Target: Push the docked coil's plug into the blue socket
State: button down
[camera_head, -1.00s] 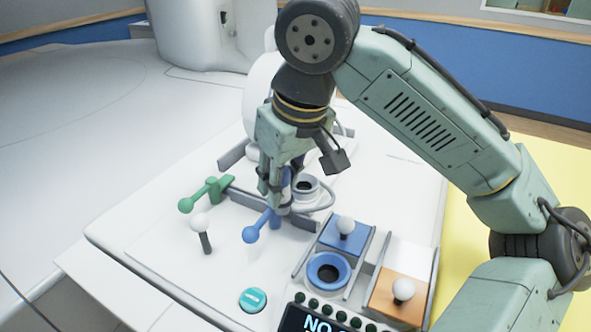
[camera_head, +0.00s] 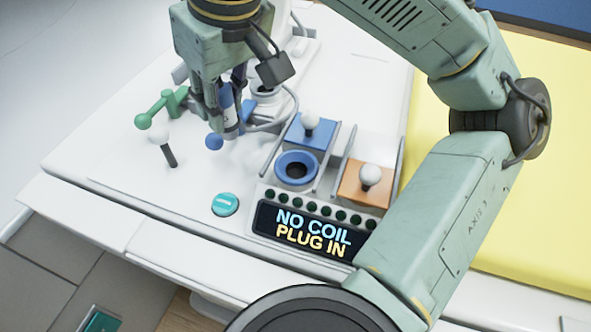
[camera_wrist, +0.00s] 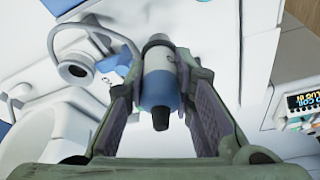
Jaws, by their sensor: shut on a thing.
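My gripper (camera_head: 227,128) is shut on a blue-and-white plug (camera_head: 229,108), which hangs upright with its tip down. In the wrist view the plug (camera_wrist: 160,78) sits between both fingers, its dark narrow end towards the camera. A pale cable (camera_head: 290,112) loops from the plug side to the white coil part with a dark round opening (camera_wrist: 78,69). The blue socket (camera_head: 297,154), a ring with a dark hole, lies to the right of and nearer than the gripper. The plug is apart from it.
A blue slider with a white knob (camera_head: 310,121) stands behind the socket, an orange one (camera_head: 363,192) to its right. Metal rails flank them. The display (camera_head: 312,230) reads "NO COIL PLUG IN".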

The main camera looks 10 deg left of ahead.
jog(key=shift+r+p, duration=3.95)
jog(key=shift+r, duration=0.25)
jog(key=shift+f, duration=0.1)
jog(key=s+d+p, duration=0.1)
jog(key=s+d, duration=0.1)
jog(key=d, duration=0.8)
